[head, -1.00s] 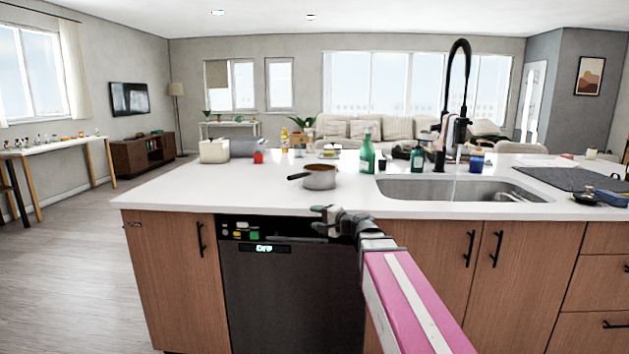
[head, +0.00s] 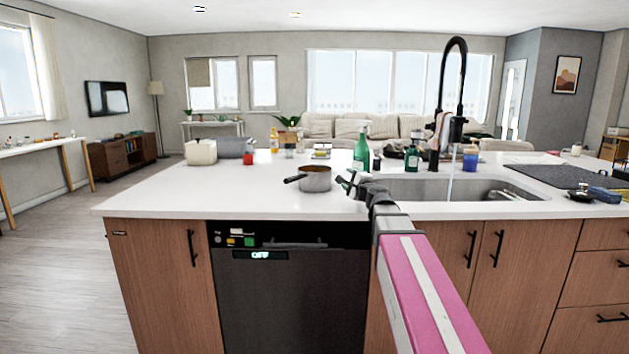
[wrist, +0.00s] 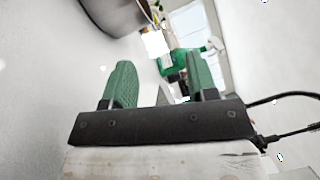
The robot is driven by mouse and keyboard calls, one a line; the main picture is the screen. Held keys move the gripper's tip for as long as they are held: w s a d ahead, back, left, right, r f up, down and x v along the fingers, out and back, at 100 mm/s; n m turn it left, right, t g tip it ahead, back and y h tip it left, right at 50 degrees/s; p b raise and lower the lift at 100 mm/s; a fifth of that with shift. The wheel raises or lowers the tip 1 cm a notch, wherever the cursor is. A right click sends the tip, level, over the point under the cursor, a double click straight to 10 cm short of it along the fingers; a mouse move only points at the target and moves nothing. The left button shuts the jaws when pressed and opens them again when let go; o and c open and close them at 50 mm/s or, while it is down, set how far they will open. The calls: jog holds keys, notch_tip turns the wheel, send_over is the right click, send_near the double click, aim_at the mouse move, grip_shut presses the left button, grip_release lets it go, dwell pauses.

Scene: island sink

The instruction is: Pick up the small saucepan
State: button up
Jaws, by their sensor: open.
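The small saucepan (head: 316,179) stands upright on the white island counter, left of the sink, with its dark handle pointing left. My gripper (head: 346,184) is open and empty at the counter's front, just right of the pan; I cannot tell the exact gap. In the wrist view, my gripper's two green fingers (wrist: 158,85) are spread with nothing between them. Part of the saucepan's dark side (wrist: 112,15) shows at the top left of the wrist view, beyond the left finger. Its handle is out of that view.
The sink (head: 440,188) with a running black tap (head: 453,90) lies right of the pan. A green bottle (head: 361,150) stands behind my gripper. A white container (head: 201,152) and a red cup (head: 248,158) stand back left. The counter's left front is clear.

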jog(key=w+d+r+m+h, duration=0.1)
jog(key=w+d+h, duration=0.1)
jog(key=n+g+y, duration=0.3)
jog(key=n+y, duration=0.3)
jog(key=y, duration=0.2)
send_near(301, 178)
jog(key=x, duration=0.4)
jog(key=shift+f, duration=0.1)
jog(key=shift+x, duration=1.15)
jog(key=x, duration=0.5)
jog(key=shift+w, duration=0.1)
grip_shut()
